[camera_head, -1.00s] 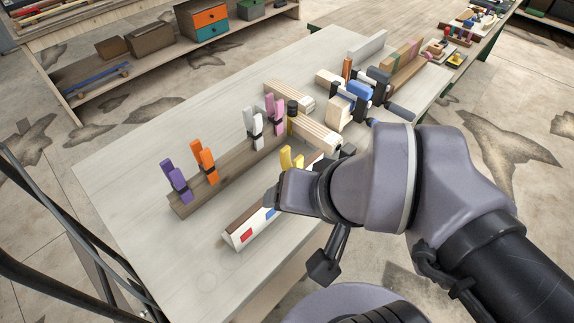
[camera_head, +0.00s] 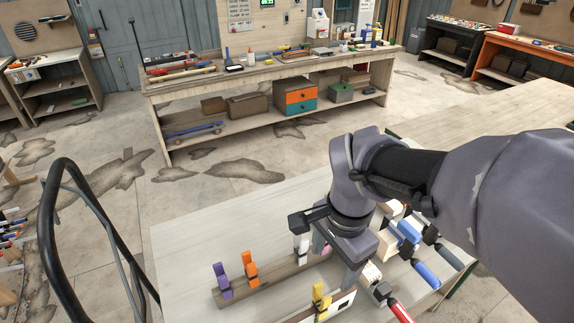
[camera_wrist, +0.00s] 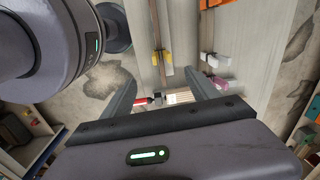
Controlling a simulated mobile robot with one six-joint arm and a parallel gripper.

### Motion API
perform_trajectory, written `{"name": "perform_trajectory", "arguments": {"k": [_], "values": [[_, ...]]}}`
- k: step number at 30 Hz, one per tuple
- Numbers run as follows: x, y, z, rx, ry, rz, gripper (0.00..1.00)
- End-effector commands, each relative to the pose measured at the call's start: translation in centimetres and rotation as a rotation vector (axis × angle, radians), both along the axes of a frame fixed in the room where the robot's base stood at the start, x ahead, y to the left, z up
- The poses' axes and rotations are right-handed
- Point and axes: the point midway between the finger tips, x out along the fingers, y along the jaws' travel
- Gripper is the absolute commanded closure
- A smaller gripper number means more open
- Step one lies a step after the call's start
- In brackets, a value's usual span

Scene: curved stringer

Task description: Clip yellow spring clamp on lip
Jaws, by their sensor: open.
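The yellow clamp (camera_head: 321,296) stands at the brown-and-white strip (camera_head: 341,304) near the bottom of the head view. In the wrist view, the clamp (camera_wrist: 161,57) lies along the strip's thin brown edge, with yellow on both sides of it. I cannot tell how firmly it grips. My gripper (camera_head: 362,278) is above the table, to the right of the clamp in the head view. In the wrist view, my gripper (camera_wrist: 165,88) has its fingers wide apart, with nothing between them touching either one. The strip's lower part is cut off in the head view.
Purple (camera_head: 222,281) and orange (camera_head: 250,268) clamps stand on a wooden board (camera_head: 284,286); white (camera_head: 301,246) and pink clamps are farther along it. Blue-handled tools (camera_head: 409,232) and a red-handled tool (camera_head: 400,311) lie to the right. The table's left part is clear.

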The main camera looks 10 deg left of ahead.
Motion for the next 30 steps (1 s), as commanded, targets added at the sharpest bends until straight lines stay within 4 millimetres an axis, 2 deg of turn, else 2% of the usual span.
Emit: {"name": "perform_trajectory", "arguments": {"k": [1, 4, 12, 15, 20, 24, 27, 30], "values": [[0.5, 0.6, 0.9, -0.02, 0.034, -0.028, 0.31], [1.0, 1.1, -0.6, -0.039, 0.062, -0.071, 0.31], [0.9, 1.1, -9.1, -0.041, 0.066, -0.076, 0.31], [0.9, 1.1, -11.3, -0.04, 0.064, -0.075, 0.31], [1.0, 1.1, -13.1, -0.038, 0.062, -0.076, 0.31], [1.6, 1.1, -16.0, -0.04, 0.063, -0.075, 0.31], [1.6, 1.1, -17.5, -0.039, 0.063, -0.076, 0.31], [1.6, 1.1, -17.9, -0.038, 0.06, -0.075, 0.31]]}}
